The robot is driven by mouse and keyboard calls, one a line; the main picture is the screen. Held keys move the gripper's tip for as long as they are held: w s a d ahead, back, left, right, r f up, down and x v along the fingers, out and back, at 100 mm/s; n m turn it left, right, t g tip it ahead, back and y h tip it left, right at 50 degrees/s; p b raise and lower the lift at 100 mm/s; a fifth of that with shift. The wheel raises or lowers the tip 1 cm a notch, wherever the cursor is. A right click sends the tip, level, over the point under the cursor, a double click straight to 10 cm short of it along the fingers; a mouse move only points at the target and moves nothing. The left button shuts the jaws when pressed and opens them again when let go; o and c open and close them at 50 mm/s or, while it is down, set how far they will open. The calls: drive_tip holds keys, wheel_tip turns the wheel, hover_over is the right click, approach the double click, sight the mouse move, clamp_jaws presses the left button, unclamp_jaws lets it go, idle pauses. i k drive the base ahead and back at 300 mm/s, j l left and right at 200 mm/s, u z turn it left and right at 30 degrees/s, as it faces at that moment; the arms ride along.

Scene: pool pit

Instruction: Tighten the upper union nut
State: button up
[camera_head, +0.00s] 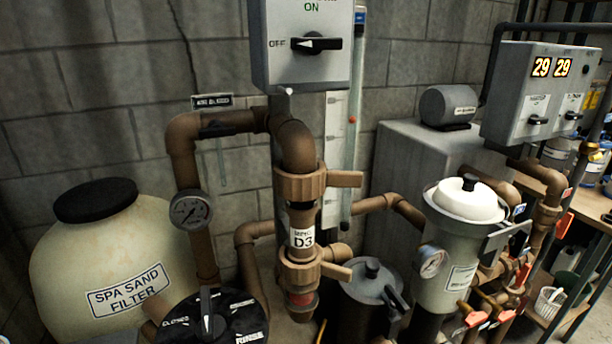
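The upper union nut (298,186) is a brown ribbed collar on the vertical pipe in the middle of the head view. A flat brown lug (345,179) sticks out to its right. Below it is a short pipe section with a white D3 label (302,236). The lower union nut (300,268) sits under that, also with a lug pointing right, and a red band (300,298) shows beneath it. I cannot tell how tight either nut is. My gripper is not in view.
A grey switch box (300,45) hangs above the pipe elbow. A lidded dark pot (370,290) and a white-capped canister (462,235) stand close on the right.

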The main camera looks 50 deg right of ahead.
sight(289, 186)
drive_tip(key=k+l, duration=0.2)
drive_tip(key=l, duration=0.2)
drive_tip(key=k+l, duration=0.2)
drive_tip(key=l, duration=0.15)
drive_tip(key=k+l, duration=0.2)
drive_tip(key=l, duration=0.2)
drive_tip(key=k+l, duration=0.15)
drive_tip(key=l, duration=0.25)
drive_tip(key=u, duration=0.05)
